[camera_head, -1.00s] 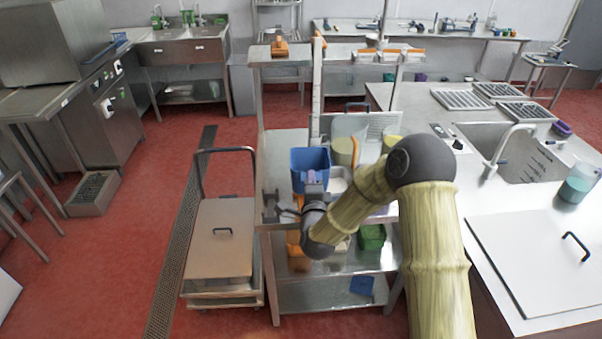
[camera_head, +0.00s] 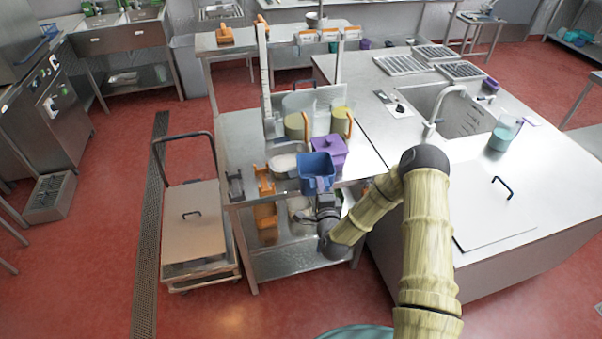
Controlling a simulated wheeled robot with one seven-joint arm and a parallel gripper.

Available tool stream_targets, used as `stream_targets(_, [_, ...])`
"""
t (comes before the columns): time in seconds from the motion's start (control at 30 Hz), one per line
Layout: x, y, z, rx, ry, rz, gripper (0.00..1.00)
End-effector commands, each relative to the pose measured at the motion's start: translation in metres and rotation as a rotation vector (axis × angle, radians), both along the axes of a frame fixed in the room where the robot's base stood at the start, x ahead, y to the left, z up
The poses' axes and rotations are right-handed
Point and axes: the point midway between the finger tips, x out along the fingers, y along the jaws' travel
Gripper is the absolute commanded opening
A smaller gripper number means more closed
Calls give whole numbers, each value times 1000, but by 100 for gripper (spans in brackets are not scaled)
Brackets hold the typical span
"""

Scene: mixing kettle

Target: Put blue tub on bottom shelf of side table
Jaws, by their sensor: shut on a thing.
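The blue tub (camera_head: 316,166) is upright at the front edge of the steel side table (camera_head: 240,130), at about the height of its top. My gripper (camera_head: 321,190) is shut on the front side of the tub, and its fingertips are partly hidden. I cannot tell whether the tub touches the table top. The table's bottom shelf (camera_head: 290,262) shows bare metal at the front left. My arm hides its right part.
A purple tub (camera_head: 329,148), an orange holder (camera_head: 264,180) and yellow-green jugs (camera_head: 296,126) stand on the table top. Orange containers (camera_head: 266,222) sit below it. A trolley (camera_head: 193,225) stands left, and a sink counter (camera_head: 480,180) stands right.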

Motion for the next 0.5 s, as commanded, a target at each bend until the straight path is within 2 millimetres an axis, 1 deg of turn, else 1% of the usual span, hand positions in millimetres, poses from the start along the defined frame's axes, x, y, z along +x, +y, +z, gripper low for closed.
stream_targets(0.03, [-4, -20, -3, 4, 8, -23, 0])
stream_targets(0.1, [-12, -42, -11, 6, 7, -46, 0])
stream_targets(0.23, [-29, -77, -22, 6, 6, -94, 0])
stream_targets(0.33, [-40, -94, -27, 5, 4, -124, 0])
stream_targets(0.4, [-45, -101, -28, 3, 1, -137, 0])
stream_targets(0.5, [-48, -104, -30, 3, -1, -144, 0])
